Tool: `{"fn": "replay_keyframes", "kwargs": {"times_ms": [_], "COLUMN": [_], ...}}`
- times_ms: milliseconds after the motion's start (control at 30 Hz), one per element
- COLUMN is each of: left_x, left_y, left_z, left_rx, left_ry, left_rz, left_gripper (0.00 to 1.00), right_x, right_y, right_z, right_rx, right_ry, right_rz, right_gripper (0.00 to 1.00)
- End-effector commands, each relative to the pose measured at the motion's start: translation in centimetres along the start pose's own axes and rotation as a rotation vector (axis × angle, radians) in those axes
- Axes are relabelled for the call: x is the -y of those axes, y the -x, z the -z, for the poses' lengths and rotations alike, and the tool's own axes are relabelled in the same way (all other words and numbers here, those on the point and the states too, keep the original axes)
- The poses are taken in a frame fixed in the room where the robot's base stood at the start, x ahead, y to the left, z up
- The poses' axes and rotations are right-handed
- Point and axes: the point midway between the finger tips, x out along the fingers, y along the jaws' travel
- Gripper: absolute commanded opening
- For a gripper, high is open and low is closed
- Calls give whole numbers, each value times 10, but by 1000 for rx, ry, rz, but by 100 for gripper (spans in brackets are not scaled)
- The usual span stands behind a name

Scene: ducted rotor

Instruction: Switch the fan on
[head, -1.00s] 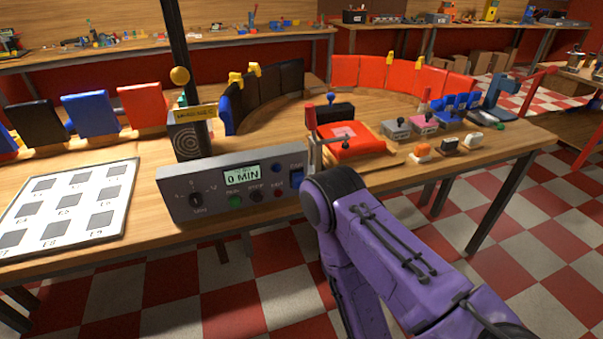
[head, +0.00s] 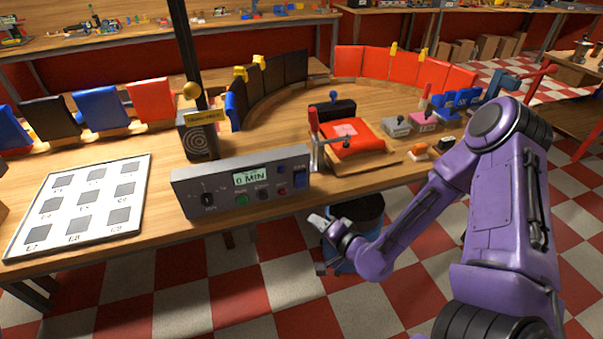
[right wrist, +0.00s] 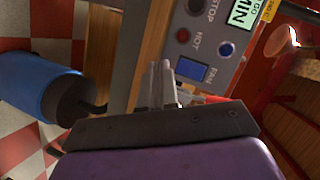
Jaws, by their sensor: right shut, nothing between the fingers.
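A grey control panel (head: 225,204) stands at the front edge of the wooden table, with a "0 MIN" display, a dial and buttons. Its blue FAN rocker switch (head: 300,178) is at the panel's right end. The switch also shows in the right wrist view (right wrist: 191,69), just beyond the fingers, with the FAN label beside it. My right gripper (head: 318,222) is shut and empty, in front of and below the switch. In the right wrist view its fingers (right wrist: 163,82) appear apart from the switch. My left gripper is not in view.
A blue bin (head: 362,215) with a dark top stands below the table, close to my right gripper. A red-topped device (head: 350,138) with levers sits right of the panel. A white board (head: 85,205) with dark squares lies at left.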

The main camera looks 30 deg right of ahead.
Motion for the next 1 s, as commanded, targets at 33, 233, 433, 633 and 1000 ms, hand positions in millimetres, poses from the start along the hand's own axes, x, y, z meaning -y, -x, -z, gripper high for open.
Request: {"fn": "replay_keyframes", "kwargs": {"times_ms": [33, 233, 433, 633, 1000], "left_x": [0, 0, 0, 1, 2], "left_y": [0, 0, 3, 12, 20], "left_z": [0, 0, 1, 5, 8], "left_rx": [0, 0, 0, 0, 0], "left_ry": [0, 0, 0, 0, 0], "left_rz": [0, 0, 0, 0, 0], "left_gripper": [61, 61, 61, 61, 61], "right_x": [1, 0, 6, 21, 43], "right_y": [0, 0, -6, -25, -57], "right_z": [1, 0, 5, 19, 42], "right_rx": [-2, -1, -2, -1, 0], "right_ry": [-3, -1, 2, 2, 2], "right_rz": [5, 4, 6, 5, 4], "right_gripper": [0, 0, 0, 0, 0]}}
